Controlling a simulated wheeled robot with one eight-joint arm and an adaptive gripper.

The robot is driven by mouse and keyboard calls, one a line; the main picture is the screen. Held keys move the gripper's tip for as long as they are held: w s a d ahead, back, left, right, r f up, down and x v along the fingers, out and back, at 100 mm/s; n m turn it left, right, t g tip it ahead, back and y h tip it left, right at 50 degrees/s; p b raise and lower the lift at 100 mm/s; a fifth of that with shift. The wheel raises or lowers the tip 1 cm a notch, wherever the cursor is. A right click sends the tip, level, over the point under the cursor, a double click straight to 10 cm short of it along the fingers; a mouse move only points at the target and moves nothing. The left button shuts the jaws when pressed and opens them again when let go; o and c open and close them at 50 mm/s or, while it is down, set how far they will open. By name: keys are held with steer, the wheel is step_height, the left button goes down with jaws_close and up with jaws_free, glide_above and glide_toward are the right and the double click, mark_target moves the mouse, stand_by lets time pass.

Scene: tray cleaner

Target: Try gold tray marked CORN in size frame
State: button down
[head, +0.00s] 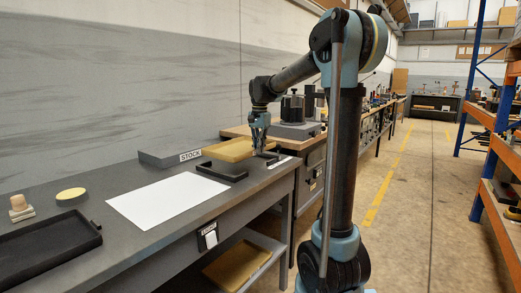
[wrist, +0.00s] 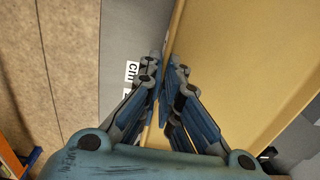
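A gold tray (head: 230,150) is at the far end of the grey workbench, by the wall. My gripper (head: 260,143) points down at the tray's right end. In the wrist view the gold tray (wrist: 235,60) fills much of the picture, and my gripper (wrist: 164,68) has its fingertips close together, one on each side of the tray's edge. It looks shut on that edge. No CORN marking can be read on the tray. A black open frame (head: 222,171) lies on the bench just in front of the tray; whether it is the size frame I cannot tell.
A grey block marked STOCK (head: 170,156) stands left of the tray. A white sheet (head: 168,199) covers the bench middle. Another gold tray (head: 237,266) lies on the lower shelf.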

mark_target(259, 169)
stand_by(0.3)
steer(key=shift+f, duration=3.25)
steer(key=c, duration=1.7)
jaws_free()
